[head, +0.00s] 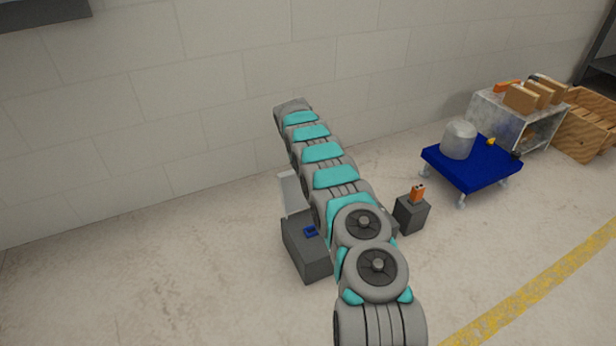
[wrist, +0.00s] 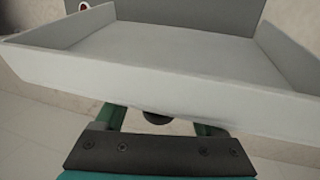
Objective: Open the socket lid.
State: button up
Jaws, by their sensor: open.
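A pale grey, shallow tray-like part with raised walls (wrist: 150,85), perhaps the socket lid, fills much of the wrist view. My gripper (wrist: 163,118) is open, its two green fingers apart below the part's near wall. The fingertips are hidden behind that wall. A dark round piece (wrist: 157,117) shows between the fingers, partly covered; I cannot tell whether it belongs to the lid. In the head view my arm hides the gripper. A pale grey panel (head: 288,190) shows left of the arm, behind a dark grey box (head: 306,255) with a small blue piece (head: 310,231) on top.
A smaller dark block (head: 411,214) with an orange item (head: 418,193) stands right of my arm. A blue cart (head: 472,176) carries a pale cylinder (head: 458,139). A metal crate (head: 545,133) and wooden crates (head: 590,126) stand beyond. The left floor is clear up to the wall.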

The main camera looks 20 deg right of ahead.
jog(key=v, duration=0.7)
jog(key=shift+a+r, duration=0.1)
jog(key=shift+r, duration=0.25)
